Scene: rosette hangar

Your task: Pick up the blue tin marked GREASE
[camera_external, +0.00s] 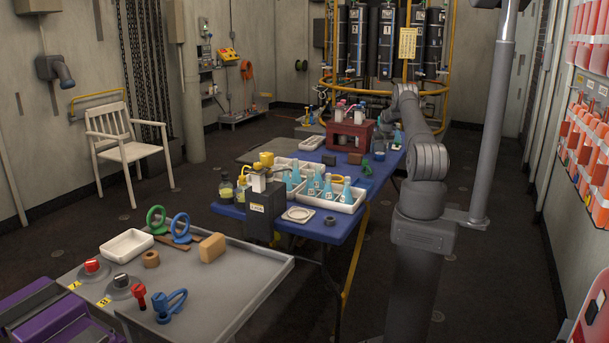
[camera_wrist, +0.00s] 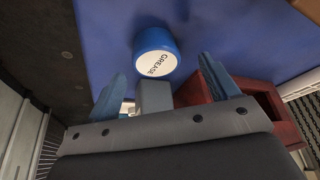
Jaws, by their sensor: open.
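The blue tin (camera_wrist: 152,39) shows in the wrist view on the blue table surface, its white lid (camera_wrist: 155,63) printed GREASE. My gripper (camera_wrist: 163,70) is open, with one blue finger on either side of the picture's middle. The tin appears beyond the fingertips, between their lines, and no finger touches it in view. In the external view my arm reaches over the far part of the blue table, and my gripper is mostly hidden there. I cannot pick out the tin with certainty in that view.
A dark red rack (camera_wrist: 284,118) is close behind the right finger in the wrist view; the red rack (camera_external: 347,136) also shows in the external view. White trays (camera_external: 341,204) with blue bottles stand nearer on the table. Blue surface around the tin is mostly clear.

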